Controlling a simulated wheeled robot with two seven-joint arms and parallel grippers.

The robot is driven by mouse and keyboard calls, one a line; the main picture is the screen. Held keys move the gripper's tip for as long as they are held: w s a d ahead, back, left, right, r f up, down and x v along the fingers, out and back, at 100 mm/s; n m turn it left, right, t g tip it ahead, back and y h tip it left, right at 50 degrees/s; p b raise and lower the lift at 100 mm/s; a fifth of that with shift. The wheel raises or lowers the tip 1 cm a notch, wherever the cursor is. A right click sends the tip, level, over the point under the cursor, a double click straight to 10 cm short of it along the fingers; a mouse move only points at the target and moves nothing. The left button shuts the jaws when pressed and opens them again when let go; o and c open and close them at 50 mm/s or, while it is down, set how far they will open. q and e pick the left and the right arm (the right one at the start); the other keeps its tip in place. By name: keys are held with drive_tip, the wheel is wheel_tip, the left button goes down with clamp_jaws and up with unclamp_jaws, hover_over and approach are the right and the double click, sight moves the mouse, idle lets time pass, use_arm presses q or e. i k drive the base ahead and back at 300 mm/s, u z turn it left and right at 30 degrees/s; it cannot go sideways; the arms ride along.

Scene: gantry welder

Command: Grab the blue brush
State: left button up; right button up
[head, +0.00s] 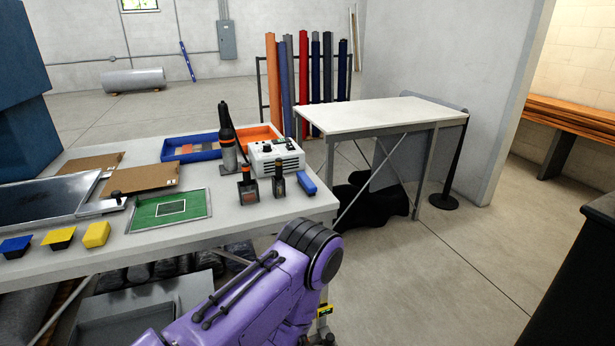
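A small blue block-shaped thing (307,183), which looks like the blue brush, lies at the right edge of the white worktable (240,228) in the head view. Neither of my grippers can be seen.
A green panel (170,209) lies to the left. A second white table (380,116) stands behind right. Open floor (430,270) lies right.

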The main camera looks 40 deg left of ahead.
sight(309, 187)
drive_tip(key=u, duration=0.45)
drive_tip(key=i, duration=0.8)
drive_tip(key=u, duration=0.7)
